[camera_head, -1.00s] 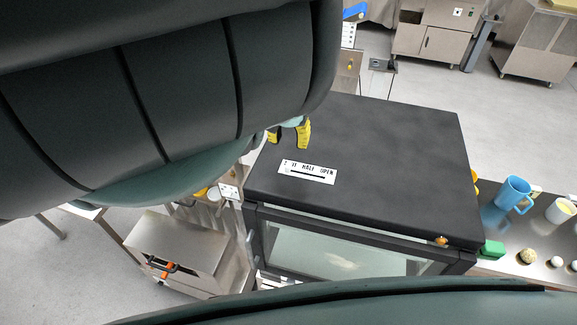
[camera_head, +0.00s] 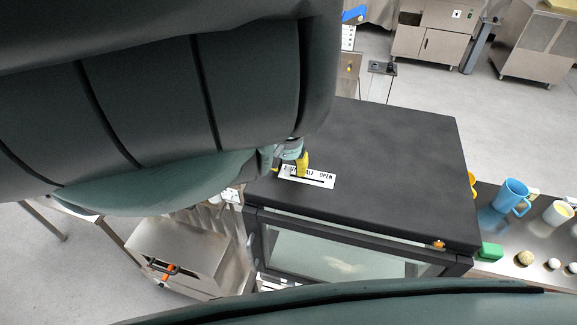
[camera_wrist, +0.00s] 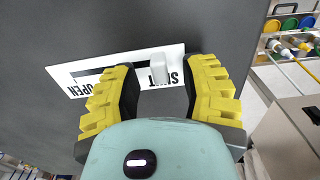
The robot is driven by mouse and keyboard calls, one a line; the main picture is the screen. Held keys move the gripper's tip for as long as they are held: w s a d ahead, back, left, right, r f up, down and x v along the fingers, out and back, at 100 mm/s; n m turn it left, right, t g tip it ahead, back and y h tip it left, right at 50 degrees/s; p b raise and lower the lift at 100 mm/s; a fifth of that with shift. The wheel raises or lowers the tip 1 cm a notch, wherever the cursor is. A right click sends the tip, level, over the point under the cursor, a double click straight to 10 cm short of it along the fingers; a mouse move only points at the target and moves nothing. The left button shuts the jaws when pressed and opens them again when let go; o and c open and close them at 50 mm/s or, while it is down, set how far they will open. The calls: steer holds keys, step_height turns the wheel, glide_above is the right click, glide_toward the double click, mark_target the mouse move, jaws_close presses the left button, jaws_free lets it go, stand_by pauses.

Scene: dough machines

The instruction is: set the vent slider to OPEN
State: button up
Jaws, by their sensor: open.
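The vent slider's white plate (camera_wrist: 86,84) lies on top of the dark cabinet; it also shows in the head view (camera_head: 319,180). In the wrist view its dark slot (camera_wrist: 95,76) runs from OPEN at left to SHUT at right, letters upside down. The pale slider knob (camera_wrist: 159,66) stands at the SHUT end. My gripper (camera_wrist: 163,74) is open, its yellow-and-black fingers on either side of the knob, with gaps visible. In the head view my gripper (camera_head: 299,165) is over the plate and partly hides it and the knob.
The dark cabinet top (camera_head: 390,160) is otherwise clear. An orange knob (camera_head: 438,244) sits at its front right corner. A steel bench at right holds a blue mug (camera_head: 513,196), a cream cup (camera_head: 558,212), a green block (camera_head: 490,252) and several small round pieces.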

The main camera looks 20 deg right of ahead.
steer(key=shift+a+f, duration=0.1)
steer(key=shift+f, duration=0.1)
steer(key=shift+o, duration=0.2)
jaws_close()
stand_by(0.4)
